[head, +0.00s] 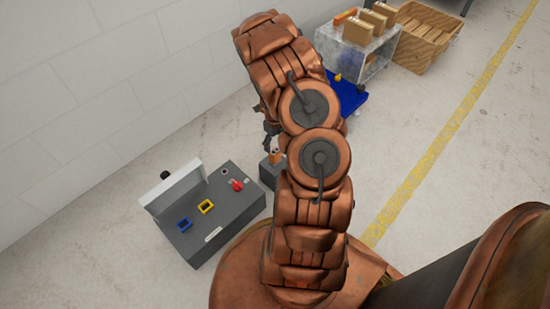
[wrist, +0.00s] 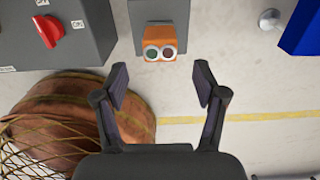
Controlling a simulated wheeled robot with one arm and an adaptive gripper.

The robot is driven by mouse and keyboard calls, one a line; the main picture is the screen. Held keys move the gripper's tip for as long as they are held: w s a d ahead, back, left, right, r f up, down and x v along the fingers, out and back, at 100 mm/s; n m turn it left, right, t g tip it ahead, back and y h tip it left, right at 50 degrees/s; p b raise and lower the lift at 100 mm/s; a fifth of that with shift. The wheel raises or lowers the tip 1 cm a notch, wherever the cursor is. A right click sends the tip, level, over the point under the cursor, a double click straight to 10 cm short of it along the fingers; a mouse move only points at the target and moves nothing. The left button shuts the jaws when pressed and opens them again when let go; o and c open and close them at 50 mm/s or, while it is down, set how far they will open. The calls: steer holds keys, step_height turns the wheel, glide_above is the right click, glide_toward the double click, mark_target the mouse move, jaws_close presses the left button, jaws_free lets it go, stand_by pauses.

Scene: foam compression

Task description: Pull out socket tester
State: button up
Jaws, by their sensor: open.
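The socket tester looks to be the orange block (wrist: 160,42) with two round ends, one greenish and one reddish, in the wrist view. It sits at a grey block (wrist: 142,14) at the top; how deep it is seated I cannot tell. In the head view the orange piece (head: 275,157) shows small at the grey block (head: 267,174), partly hidden by my arm. My gripper (wrist: 161,82) is open and empty. Its fingertips are apart, left and right of the tester's line and a little short of it. In the head view my arm mostly hides the gripper.
A dark grey control box (head: 222,217) with a red knob (head: 237,185) and yellow and blue frames stands left of the grey block. A blue object (wrist: 303,28) is at the right. A crate (head: 425,32) and cardboard boxes (head: 365,24) stand behind. Floor at right is clear.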

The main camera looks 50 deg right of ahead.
mark_target(275, 151)
steer(key=shift+f, duration=0.1)
steer(key=shift+f+b, duration=1.9)
steer(key=shift+f, duration=2.5)
steer(key=shift+b, duration=0.3)
jaws_close()
steer(key=shift+r, duration=0.1)
steer(key=shift+r+p, duration=1.05)
steer(key=shift+r, duration=1.85)
